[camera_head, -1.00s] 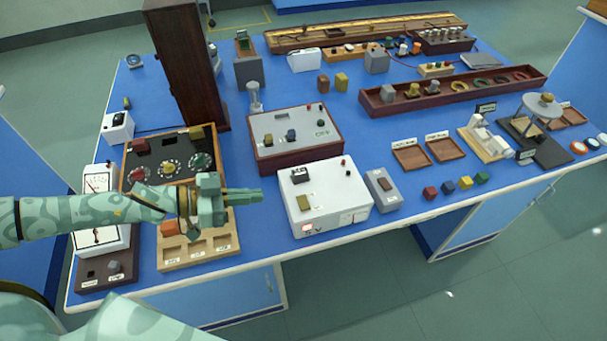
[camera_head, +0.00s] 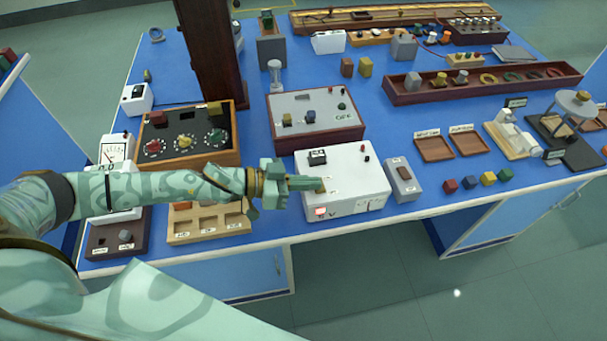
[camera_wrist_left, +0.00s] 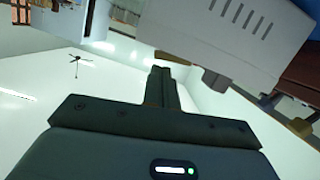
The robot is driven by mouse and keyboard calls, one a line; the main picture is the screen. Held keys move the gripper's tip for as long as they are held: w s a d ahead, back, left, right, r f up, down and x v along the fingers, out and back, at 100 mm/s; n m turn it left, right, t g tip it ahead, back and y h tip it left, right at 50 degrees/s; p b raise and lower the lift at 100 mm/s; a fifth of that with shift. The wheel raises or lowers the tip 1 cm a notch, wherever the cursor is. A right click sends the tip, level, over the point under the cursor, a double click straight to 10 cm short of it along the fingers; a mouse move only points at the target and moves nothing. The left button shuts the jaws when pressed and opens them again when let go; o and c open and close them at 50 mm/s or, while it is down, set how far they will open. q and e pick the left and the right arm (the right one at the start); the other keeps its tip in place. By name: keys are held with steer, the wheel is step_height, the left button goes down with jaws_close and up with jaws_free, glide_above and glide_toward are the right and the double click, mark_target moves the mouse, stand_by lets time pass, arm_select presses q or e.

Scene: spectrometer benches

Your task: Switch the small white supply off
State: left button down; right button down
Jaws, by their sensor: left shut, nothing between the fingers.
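The small white supply (camera_head: 362,180) is a white box near the front edge of the blue bench. Its top has a black display (camera_head: 317,157), and a red-lit part (camera_head: 320,212) shows on its front left. My left gripper (camera_head: 322,184) is shut and empty, its fingertips at the supply's left part, largely covering the olive knob there. I cannot tell whether they touch it. In the left wrist view, the shut fingers (camera_wrist_left: 160,82) point towards a pale box with vent slots (camera_wrist_left: 235,30); a grey block (camera_wrist_left: 216,80) shows beside it. My right gripper is not in view.
A larger grey-topped supply (camera_head: 312,108) stands behind. A grey switch box (camera_head: 403,180) is close on the right. A wooden compartment tray (camera_head: 208,222) lies under my left arm. Small coloured cubes (camera_head: 487,178) sit farther right. Clear blue bench (camera_head: 440,195) lies before them.

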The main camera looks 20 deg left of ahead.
arm_select(q)
steer(key=shift+f, duration=0.1)
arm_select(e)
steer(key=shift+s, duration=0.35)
